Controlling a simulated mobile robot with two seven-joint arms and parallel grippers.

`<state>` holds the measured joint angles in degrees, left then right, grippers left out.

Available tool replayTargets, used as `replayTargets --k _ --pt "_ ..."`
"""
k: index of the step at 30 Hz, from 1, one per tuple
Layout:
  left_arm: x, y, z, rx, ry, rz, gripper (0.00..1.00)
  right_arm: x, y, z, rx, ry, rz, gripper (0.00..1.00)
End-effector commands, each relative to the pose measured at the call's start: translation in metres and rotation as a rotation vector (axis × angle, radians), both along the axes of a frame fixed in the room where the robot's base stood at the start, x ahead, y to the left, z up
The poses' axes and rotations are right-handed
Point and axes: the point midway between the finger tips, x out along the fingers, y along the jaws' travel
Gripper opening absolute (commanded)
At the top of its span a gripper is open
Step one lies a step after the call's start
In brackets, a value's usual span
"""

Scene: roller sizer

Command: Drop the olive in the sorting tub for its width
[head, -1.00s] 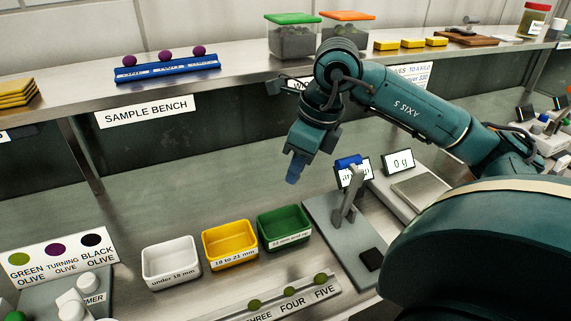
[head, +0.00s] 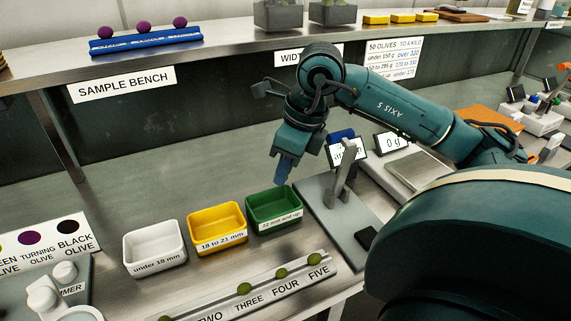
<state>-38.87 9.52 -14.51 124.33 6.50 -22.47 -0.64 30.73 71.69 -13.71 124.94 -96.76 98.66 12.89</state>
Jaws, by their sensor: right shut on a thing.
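My right gripper (head: 284,174) points down, shut, just above and behind the back right part of the green tub (head: 274,222). The olive in its fingers is too small or hidden to make out. The green tub's label appears to read 22 mm and up. The yellow tub (head: 218,241), labelled 18 to 21 mm, stands left of it. The white tub (head: 155,261), labelled under 18 mm, is furthest left. The tubs' visible insides look empty. My left gripper is not in view.
A numbered rack (head: 265,291) with several green olives lies in front of the tubs. A grey gauge stand (head: 341,205) with a small screen stands right of the green tub, near a scale (head: 408,171). A shelf with purple olives on a blue rack (head: 146,40) runs behind.

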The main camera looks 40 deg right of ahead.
Motion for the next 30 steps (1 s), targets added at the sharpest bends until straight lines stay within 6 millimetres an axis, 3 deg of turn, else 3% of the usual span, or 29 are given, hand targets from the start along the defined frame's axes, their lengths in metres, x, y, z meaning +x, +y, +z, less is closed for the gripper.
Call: replayTargets --k 10,19,23,30 --pt "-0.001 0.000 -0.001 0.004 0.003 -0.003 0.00 0.000 0.000 0.000 0.000 0.000 0.000 0.45" --pt "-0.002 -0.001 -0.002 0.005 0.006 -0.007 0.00 -0.001 -0.001 0.004 0.000 0.000 0.000 0.45" --pt "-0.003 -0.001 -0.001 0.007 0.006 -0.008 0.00 -0.004 -0.003 0.020 -0.001 -0.004 -0.001 0.45" --pt "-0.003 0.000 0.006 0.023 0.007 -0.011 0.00 -0.016 -0.009 0.074 -0.001 -0.006 -0.002 0.45"
